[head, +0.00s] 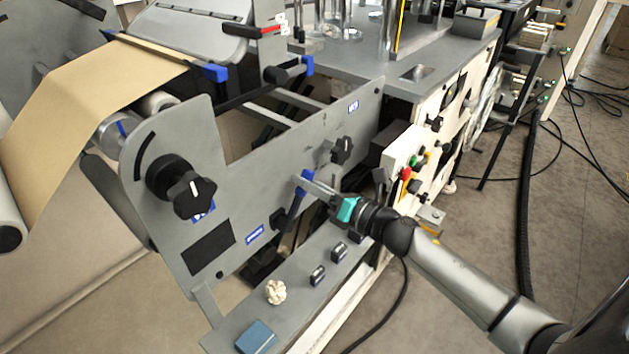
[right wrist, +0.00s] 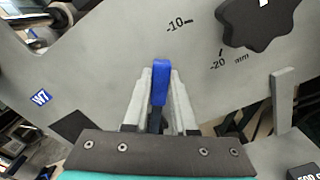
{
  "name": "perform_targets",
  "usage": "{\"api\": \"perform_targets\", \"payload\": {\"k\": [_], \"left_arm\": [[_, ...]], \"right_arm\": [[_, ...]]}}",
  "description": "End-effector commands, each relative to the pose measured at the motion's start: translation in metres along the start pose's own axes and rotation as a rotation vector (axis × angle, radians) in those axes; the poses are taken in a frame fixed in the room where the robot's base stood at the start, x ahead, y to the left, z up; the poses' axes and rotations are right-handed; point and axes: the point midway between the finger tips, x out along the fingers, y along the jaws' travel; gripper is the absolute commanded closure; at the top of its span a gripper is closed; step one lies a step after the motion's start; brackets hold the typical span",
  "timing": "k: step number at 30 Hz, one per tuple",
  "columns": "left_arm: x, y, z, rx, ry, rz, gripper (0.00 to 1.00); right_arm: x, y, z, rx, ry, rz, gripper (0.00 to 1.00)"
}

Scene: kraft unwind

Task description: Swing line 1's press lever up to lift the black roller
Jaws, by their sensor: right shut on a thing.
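The press lever (head: 296,209) is on the grey side plate (head: 235,165) of the machine. Its blue handle stands between the fingers of my right gripper (head: 311,184). In the right wrist view the blue handle (right wrist: 159,80) is upright between the two pale fingers, which are closed on it. The lever's lower end is near a black knob low on the plate, but the exact pivot is hard to make out. I cannot tell for certain which roller is the black one the lever lifts. My left gripper is not in view.
A large black star knob (head: 190,190) and a smaller black knob (head: 342,150) stick out from the plate. A ledge below holds a blue block (head: 256,337) and a crumpled pale piece (head: 275,292). A control box (head: 403,160) with coloured buttons is right of the gripper. Brown kraft web runs at upper left.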

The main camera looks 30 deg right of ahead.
Motion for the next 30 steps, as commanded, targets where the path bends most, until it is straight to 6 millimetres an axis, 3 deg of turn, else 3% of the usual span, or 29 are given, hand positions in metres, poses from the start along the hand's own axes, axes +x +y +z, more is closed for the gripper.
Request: {"api": "perform_targets", "payload": {"k": [3,15,30], "left_arm": [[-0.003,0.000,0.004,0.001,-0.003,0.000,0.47],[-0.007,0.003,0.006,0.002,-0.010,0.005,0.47],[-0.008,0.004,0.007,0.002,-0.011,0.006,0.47]], "right_arm": [[0.001,0.015,0.003,-0.115,-0.007,0.007,1.00],[0.001,0.043,-0.005,-0.410,-0.007,0.007,1.00],[0.001,0.053,-0.011,-0.529,-0.007,0.006,1.00]]}}
